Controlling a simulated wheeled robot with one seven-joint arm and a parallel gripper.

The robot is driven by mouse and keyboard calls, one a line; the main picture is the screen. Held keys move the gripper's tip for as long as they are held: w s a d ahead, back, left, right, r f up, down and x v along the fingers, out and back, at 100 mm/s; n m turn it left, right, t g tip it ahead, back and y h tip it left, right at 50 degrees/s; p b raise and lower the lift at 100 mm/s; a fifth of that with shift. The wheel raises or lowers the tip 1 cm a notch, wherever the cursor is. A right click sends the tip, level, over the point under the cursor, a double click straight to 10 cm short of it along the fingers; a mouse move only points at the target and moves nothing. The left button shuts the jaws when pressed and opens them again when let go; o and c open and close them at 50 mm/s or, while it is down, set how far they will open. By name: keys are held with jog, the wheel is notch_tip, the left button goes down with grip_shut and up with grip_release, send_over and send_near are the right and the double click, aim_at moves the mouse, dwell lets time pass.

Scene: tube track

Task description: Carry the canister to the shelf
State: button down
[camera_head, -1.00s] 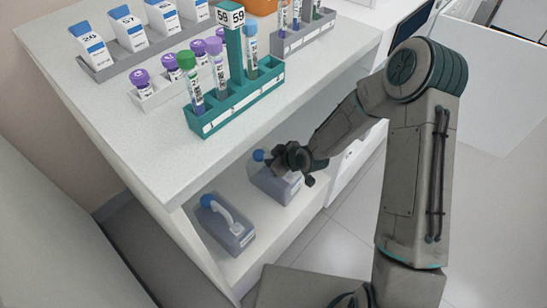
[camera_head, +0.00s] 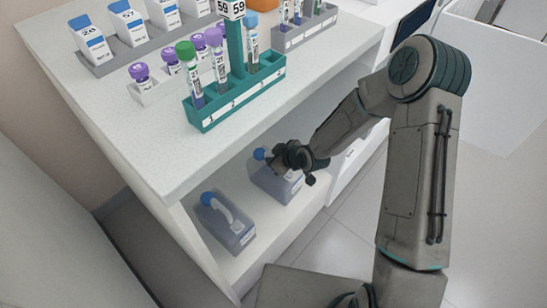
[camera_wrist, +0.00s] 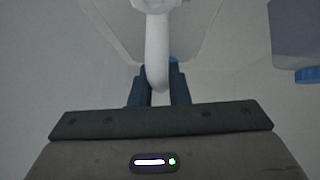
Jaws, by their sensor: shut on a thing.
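A grey translucent canister (camera_head: 268,182) with a blue cap is inside the lower shelf (camera_head: 277,244) of the white bench. My gripper (camera_head: 296,157) is at its top, partly covering it. In the wrist view, my gripper (camera_wrist: 158,88) is shut on its white handle (camera_wrist: 157,45), with one dark finger on each side. The canister looks upright; I cannot tell whether its base touches the shelf. A second similar canister (camera_head: 240,236) with a blue cap and pale handle stands on the shelf to the left, apart from my gripper.
The bench top (camera_head: 130,120) is above the shelf and bears a teal tube rack (camera_head: 235,100), a grey rack of white boxes (camera_head: 110,62) and several purple-capped vials. A white side panel bounds the shelf at left. The floor (camera_head: 325,245) at right is clear.

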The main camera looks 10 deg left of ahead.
jog(key=shift+s+f, duration=0.25)
jog(key=shift+f, duration=0.05)
jog(key=c, duration=1.3)
grip_release()
jog(key=shift+f, duration=0.1)
jog(key=shift+d+r, duration=0.2)
jog(key=shift+r, duration=0.15)
jog(key=p+v, duration=0.4)
jog(key=v, duration=0.9)
